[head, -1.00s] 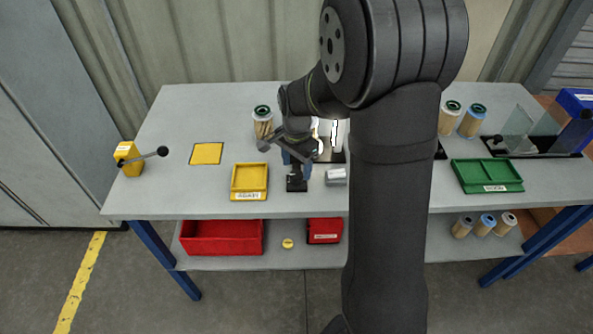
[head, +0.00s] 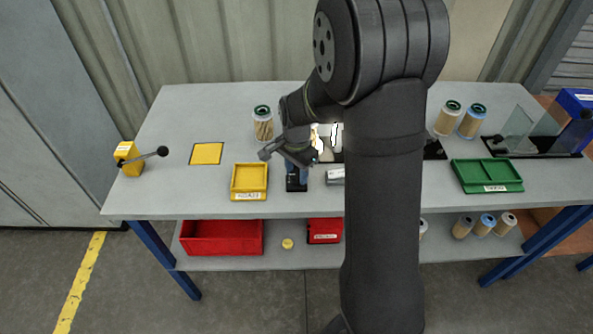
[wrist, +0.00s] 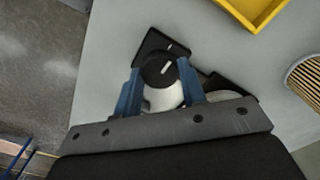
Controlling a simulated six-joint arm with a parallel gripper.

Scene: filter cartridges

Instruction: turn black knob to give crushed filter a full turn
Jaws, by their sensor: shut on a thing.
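The black knob (wrist: 157,69) with a white mark line shows in the wrist view, on a dark square base (wrist: 150,43). My gripper (wrist: 159,82) has its blue fingers closed on either side of the knob. A rounded white thing (wrist: 163,98) shows between the fingers, close to the knob. In the head view, my gripper (head: 296,172) points down at the black base (head: 296,186) on the bench, and the knob itself is hidden. I cannot make out which thing is the crushed filter.
A yellow tray (head: 233,182) sits just left of my gripper, and a grey cylinder (head: 335,176) lies just right. A filter cartridge (head: 263,125) stands behind. A yellow box with a lever (head: 131,160) is at the far left. A green tray (head: 456,174) is on the right.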

